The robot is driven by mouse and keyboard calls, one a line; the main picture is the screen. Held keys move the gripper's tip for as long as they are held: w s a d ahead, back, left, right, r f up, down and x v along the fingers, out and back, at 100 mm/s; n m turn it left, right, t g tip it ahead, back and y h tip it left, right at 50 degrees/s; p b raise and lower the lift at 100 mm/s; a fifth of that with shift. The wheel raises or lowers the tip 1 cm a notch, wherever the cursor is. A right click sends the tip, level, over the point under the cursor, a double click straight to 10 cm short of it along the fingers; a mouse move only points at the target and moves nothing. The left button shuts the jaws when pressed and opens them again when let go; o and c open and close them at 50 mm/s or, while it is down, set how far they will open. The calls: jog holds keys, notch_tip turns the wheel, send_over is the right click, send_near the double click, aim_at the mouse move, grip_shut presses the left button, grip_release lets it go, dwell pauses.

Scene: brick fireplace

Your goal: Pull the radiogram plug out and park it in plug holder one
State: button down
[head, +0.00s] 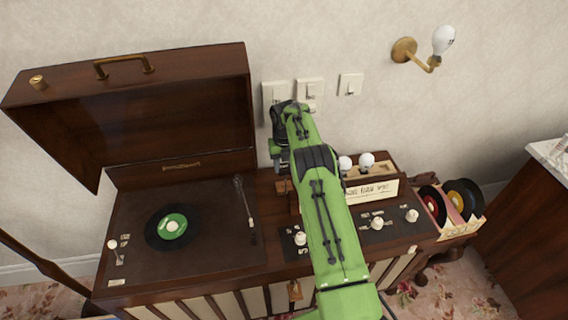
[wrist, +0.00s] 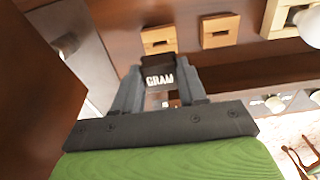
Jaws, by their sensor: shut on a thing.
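My gripper (wrist: 158,92) is shut on the black radiogram plug (wrist: 160,75), marked "GRAM", in the wrist view. The plug is between the fingertips. Two small wooden blocks with dark slots, seemingly the plug holders, show beyond it: one (wrist: 159,41) just past the plug, one (wrist: 220,31) to its right. They are apart from the plug in the picture; I cannot read a number on either. In the head view my gripper (head: 279,155) is at the back of the radiogram (head: 190,250), below the wall sockets (head: 275,93); the plug is hidden there.
The raised lid (head: 180,100) stands close on the left. To the right are a labelled box (head: 372,188) with white bulbs, and a record rack (head: 455,215). Control knobs (head: 378,223) stick up in front. A wall lamp (head: 430,55) is upper right.

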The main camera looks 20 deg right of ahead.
jog(key=shift+r, duration=0.1)
jog(key=shift+r+p, duration=0.1)
jog(key=shift+p, duration=0.25)
jog(key=shift+f+b, duration=1.75)
jog(key=shift+f, duration=0.75)
jog(key=shift+f+b, duration=1.3)
jog(key=shift+f, duration=0.15)
jog(key=c, duration=0.6)
grip_release()
jog(key=shift+o, duration=0.3)
notch_tip(320, 180, up, 16)
jog(key=p, duration=0.6)
